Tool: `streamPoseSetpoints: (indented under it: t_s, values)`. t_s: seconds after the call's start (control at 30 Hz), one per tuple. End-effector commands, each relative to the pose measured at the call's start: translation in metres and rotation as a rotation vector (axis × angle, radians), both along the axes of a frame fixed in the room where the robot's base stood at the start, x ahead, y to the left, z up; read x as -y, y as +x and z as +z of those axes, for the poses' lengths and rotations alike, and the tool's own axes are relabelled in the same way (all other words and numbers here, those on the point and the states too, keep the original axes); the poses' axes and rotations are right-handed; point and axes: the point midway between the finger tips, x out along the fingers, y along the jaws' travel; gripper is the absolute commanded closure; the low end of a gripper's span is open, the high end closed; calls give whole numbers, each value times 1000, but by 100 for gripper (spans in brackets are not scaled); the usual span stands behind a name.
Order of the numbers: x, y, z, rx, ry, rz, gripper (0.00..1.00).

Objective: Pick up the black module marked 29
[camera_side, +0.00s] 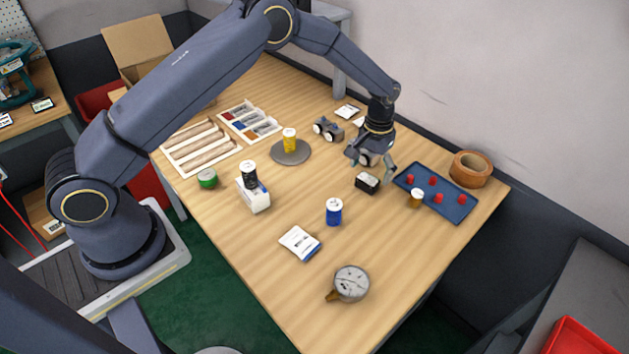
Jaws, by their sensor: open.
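A small black block (367,184) with a light label on its side lies on the wooden table, right of the middle. Its marking is too small to read. A black cylinder (249,174) stands on a white box (256,198) further left; I cannot read any number on it either. My gripper (373,167) points down close above and behind the black block in the picture. Its fingers are apart and nothing shows between them. I cannot tell the exact height of the fingertips over the block.
A blue tray (456,212) with several red pieces lies close on the right, with an amber cylinder (416,198) at its near edge. A tape roll (471,168) is behind it. A blue cylinder (334,212) and a gauge (350,284) stand nearer. The front-right table is clear.

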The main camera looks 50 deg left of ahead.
Motion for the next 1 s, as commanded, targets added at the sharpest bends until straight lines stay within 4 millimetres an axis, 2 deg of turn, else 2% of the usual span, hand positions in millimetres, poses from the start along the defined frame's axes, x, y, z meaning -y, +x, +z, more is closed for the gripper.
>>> streamPoseSetpoints:
  t_s: [0.1, 0.2, 0.47, 1.0]
  values:
    - [-2, -3, -21, -2, 0, 0, 12]
    - [-2, -3, -31, -1, 0, 0, 12]
    - [-2, -2, -35, 1, 0, 0, 12]
    - [-2, -2, -35, 0, 0, 0, 67]
